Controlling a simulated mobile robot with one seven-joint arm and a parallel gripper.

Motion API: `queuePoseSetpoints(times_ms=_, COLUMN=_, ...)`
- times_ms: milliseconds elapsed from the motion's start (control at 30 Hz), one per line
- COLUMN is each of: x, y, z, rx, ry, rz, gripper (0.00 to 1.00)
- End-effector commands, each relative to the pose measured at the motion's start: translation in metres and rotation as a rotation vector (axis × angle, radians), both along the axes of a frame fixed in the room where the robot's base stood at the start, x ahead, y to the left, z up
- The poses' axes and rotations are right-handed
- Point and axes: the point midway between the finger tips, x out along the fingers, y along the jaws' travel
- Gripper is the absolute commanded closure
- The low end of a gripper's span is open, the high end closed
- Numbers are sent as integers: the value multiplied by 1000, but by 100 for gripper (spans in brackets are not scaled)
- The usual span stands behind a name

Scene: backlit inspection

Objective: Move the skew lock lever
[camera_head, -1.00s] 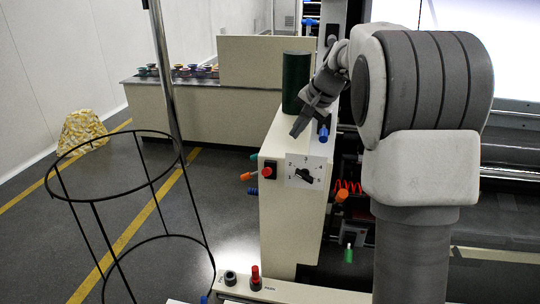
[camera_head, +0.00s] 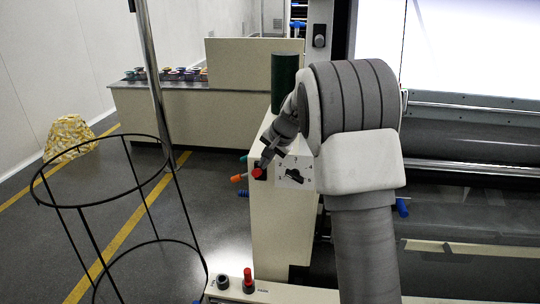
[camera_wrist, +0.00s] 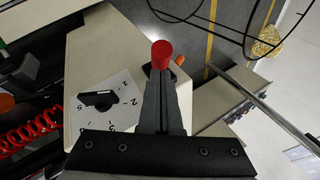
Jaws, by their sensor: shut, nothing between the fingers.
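No label shows which part is the skew lock lever. A red knob (camera_head: 256,173) on a dark mount sits on the front of the cream cabinet (camera_head: 275,225). My gripper (camera_head: 263,163) is shut and empty, with its tips right at the red knob. In the wrist view the red knob (camera_wrist: 162,52) lies just beyond the tips of my closed fingers (camera_wrist: 160,80); I cannot tell whether they touch. Orange (camera_head: 239,178), teal (camera_head: 243,158) and blue (camera_head: 243,193) handles stick out at the cabinet's left side.
A numbered dial (camera_head: 294,172) with a black pointer is right of the red knob. A dark green cylinder (camera_head: 285,80) stands on the cabinet. A black wire hoop stand (camera_head: 105,200) is at left. A panel with another red button (camera_head: 248,280) is below.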

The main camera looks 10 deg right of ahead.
Motion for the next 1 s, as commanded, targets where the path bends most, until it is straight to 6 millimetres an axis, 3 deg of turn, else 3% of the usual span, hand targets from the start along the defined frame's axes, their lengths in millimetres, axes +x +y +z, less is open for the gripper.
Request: queuePoseSetpoints(times_ms=1000, x=-3, y=3, z=-7, rx=-30, ry=-75, rz=1, gripper=100)
